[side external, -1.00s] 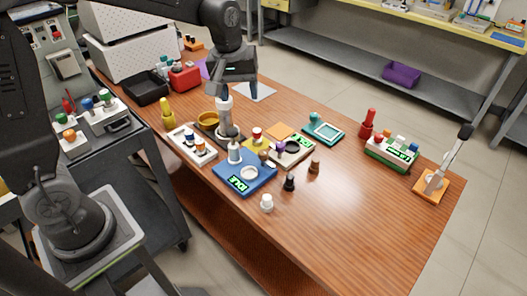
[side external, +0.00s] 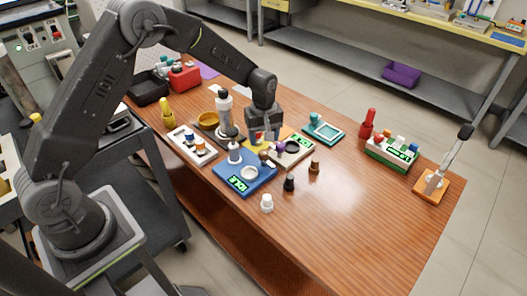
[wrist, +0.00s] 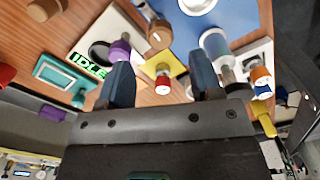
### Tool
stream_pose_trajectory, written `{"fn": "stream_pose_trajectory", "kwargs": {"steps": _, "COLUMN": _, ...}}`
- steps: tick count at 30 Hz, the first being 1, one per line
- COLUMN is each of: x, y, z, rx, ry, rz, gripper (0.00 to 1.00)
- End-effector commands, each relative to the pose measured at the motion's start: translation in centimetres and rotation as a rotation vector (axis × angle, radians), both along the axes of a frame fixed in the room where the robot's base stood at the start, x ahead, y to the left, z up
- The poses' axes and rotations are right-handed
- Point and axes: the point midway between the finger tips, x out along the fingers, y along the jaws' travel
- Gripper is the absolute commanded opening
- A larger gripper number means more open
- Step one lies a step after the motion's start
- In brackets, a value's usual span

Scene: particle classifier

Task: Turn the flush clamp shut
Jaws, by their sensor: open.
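No part is labelled as the flush clamp, so I cannot tell for certain which one it is. A small red-and-white knob (wrist: 163,78) on a yellow plate (wrist: 178,69) shows between my fingers in the wrist view. My gripper (wrist: 161,85) is open, with one dark finger on each side of the knob's outline and nothing visibly held. In the side view my gripper (side external: 262,136) points down over the yellow plate (side external: 283,131) and partly hides the knob. I cannot tell whether the fingers touch it.
A blue device (side external: 232,184) and a white unit with a purple knob (side external: 281,147) stand close by. An orange base with a black-handled lever (side external: 432,187) stands far right. The front right of the table is clear.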

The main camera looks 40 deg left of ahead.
Motion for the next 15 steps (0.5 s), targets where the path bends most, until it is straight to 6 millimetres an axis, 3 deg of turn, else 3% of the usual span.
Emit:
{"fn": "stream_pose_trajectory", "kwargs": {"steps": 6, "x": -0.1, "y": 0.0, "z": -4.1, "rx": 0.0, "ry": 0.004, "rz": -0.001, "gripper": 0.59}}
{"fn": "stream_pose_trajectory", "kwargs": {"steps": 15, "x": 0.0, "y": 0.0, "z": -6.2, "rx": 0.0, "ry": 0.0, "rz": -0.001, "gripper": 0.59}}
